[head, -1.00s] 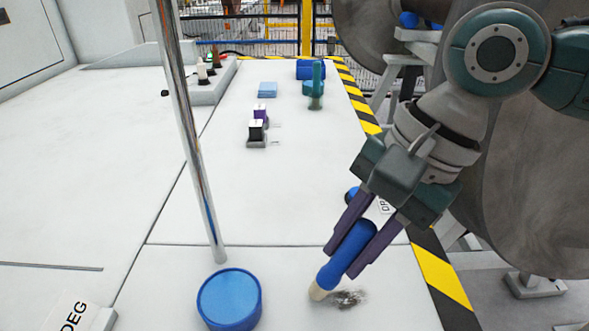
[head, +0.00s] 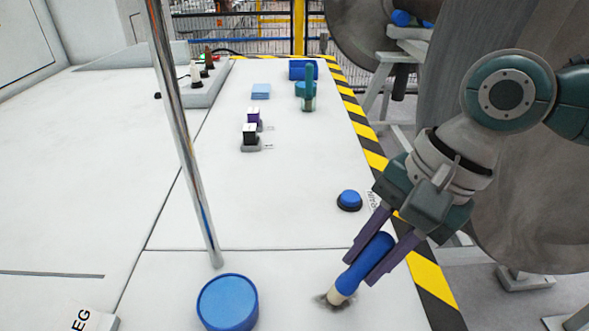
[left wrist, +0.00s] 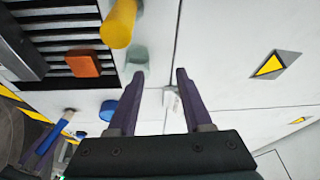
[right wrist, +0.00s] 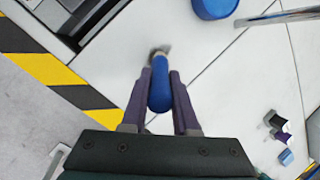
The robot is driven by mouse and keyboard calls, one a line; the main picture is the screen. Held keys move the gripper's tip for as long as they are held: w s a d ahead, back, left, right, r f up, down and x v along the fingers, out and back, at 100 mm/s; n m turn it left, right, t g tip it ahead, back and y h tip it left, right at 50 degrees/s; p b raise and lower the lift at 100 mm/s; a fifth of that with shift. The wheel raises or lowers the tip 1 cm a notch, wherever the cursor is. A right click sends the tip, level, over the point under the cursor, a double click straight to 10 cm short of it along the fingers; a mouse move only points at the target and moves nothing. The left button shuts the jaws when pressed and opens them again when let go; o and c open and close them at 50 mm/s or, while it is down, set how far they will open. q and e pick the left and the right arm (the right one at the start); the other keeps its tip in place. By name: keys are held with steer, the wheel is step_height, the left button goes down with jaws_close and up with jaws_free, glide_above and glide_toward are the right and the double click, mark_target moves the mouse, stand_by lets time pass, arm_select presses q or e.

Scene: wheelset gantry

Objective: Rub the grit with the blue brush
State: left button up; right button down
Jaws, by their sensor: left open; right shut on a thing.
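My right gripper (head: 376,245) is shut on the blue brush (head: 366,262), whose handle leans with its pale bristle end down. The bristle end touches the white surface at the dark grit (head: 324,301), a small smudge partly hidden by the brush. In the right wrist view the brush (right wrist: 160,88) sits between the purple fingers, and the grit (right wrist: 163,49) shows at its tip. My left gripper (left wrist: 158,85) is not in the head view. In the left wrist view it is open and empty, above the white surface.
A round blue container (head: 228,302) stands left of the brush, near a metal pole (head: 186,140). A blue button (head: 349,200) is behind the brush. Small blocks (head: 251,132), a light blue pad (head: 261,91) and a green-handled item (head: 308,90) stand farther back. Striped tape (head: 432,275) edges the right side.

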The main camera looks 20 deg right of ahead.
steer(key=shift+s+d+p, duration=0.3)
steer(key=shift+d+p, duration=0.25)
steer(key=shift+d, duration=0.5)
steer(key=shift+s+d+p, duration=0.25)
steer(key=shift+d+p, duration=0.25)
steer(key=shift+d, duration=0.5)
steer(key=shift+p, duration=0.5)
steer(key=shift+w+a+p, duration=0.15)
steer(key=shift+a+p, duration=0.1)
steer(key=shift+a, duration=0.35)
steer(key=shift+w+a+p, duration=0.15)
steer(key=shift+a+p, duration=0.05)
steer(key=shift+a, duration=0.35)
steer(key=shift+w+a+f, duration=0.1)
steer(key=shift+w+a, duration=0.1)
steer(key=shift+a, duration=0.45)
steer(key=shift+w+a+p, duration=0.1)
steer(key=shift+a+p, duration=0.3)
steer(key=shift+a, duration=0.05)
steer(key=shift+w+a+p, duration=0.2)
steer(key=shift+a, duration=0.5)
steer(key=shift+w+a+p, duration=0.15)
steer(key=shift+w+a, duration=0.05)
steer(key=shift+a, duration=0.5)
step_height(320, 180, up, 6)
steer(key=p, duration=0.7)
